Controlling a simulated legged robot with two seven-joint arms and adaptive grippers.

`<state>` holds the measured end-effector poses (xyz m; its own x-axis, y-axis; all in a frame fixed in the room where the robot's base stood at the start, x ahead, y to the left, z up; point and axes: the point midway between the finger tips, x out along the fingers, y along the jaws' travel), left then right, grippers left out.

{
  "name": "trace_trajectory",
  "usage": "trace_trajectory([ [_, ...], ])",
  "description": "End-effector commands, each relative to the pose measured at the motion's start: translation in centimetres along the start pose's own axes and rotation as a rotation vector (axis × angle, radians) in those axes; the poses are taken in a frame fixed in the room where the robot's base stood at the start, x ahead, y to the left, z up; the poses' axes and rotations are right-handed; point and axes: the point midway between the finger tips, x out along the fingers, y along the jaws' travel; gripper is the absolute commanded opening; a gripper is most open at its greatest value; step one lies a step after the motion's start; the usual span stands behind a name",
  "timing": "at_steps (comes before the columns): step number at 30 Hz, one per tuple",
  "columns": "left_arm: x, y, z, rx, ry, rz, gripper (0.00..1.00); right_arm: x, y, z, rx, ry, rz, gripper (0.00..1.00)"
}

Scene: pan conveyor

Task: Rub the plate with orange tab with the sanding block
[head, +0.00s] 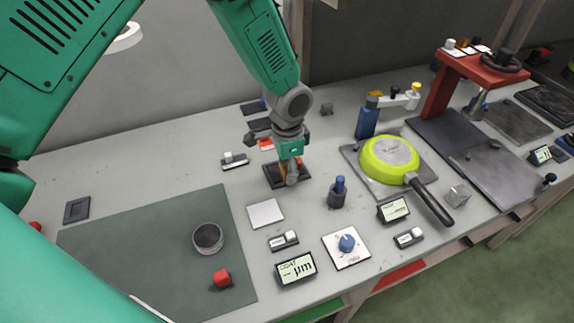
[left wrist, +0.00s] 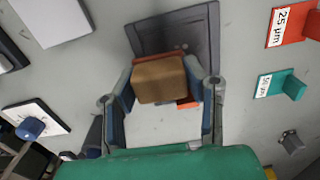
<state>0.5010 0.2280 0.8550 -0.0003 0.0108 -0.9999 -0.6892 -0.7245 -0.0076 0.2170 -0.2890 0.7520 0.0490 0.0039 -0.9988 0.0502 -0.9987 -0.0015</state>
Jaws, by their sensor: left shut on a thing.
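My left gripper (head: 291,180) points down over a dark square tray (head: 272,181) near the middle of the table. It is shut on a brown block, the sanding block (left wrist: 160,80), which shows between the fingers in the left wrist view. The dark tray (left wrist: 200,35) lies behind the block there. A small orange patch (left wrist: 188,104) shows at the block's lower edge; I cannot tell whether it is a plate's tab. The rest of what lies under the block is hidden. My right gripper is not in view.
An orange 25 µm marker (left wrist: 283,25) and a teal 50 µm marker (left wrist: 277,85) lie right in the wrist view. A pale square plate (head: 266,213), a blue knob (head: 347,243) and a lime pan (head: 388,158) stand nearby. A dark green mat (head: 130,250) lies left.

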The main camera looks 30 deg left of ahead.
Motion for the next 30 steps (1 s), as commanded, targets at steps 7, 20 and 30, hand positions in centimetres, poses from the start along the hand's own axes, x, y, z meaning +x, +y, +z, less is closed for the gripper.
trace_trajectory([
  [7, -1.2, 0.2, 0.3, -0.004, 0.002, 0.004, 0.12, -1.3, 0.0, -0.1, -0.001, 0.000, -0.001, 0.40],
  [20, -5.8, 0.8, 0.1, -0.007, -0.001, 0.000, 0.12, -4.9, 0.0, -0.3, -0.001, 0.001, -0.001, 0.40],
  [30, -8.2, 0.9, 0.1, -0.010, -0.001, 0.001, 0.12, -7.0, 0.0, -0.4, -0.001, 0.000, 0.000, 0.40],
])
